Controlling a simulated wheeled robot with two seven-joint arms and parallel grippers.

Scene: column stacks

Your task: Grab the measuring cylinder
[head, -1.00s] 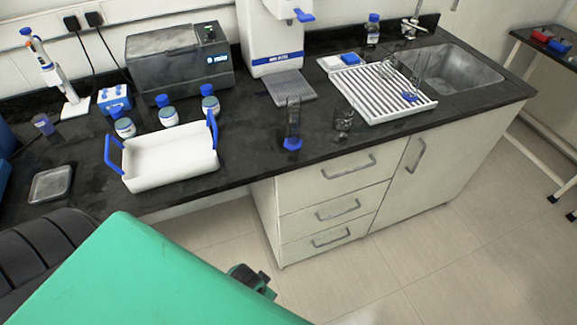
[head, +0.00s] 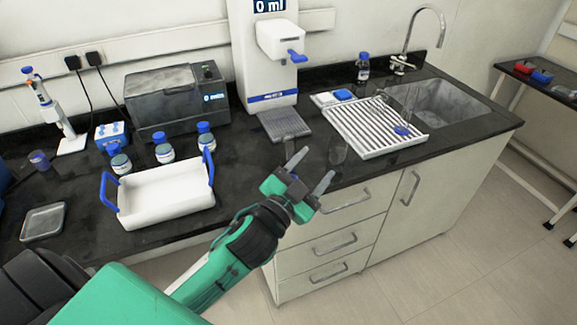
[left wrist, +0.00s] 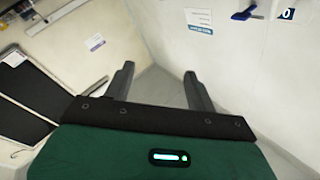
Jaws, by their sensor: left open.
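My right gripper is not in view.
A white drying rack (head: 373,143) holds glassware with a blue part. A white tray with blue handles (head: 165,200) is at left. A white dispenser (head: 265,60) stands behind. Blue-capped bottles (head: 163,150) stand behind the tray.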

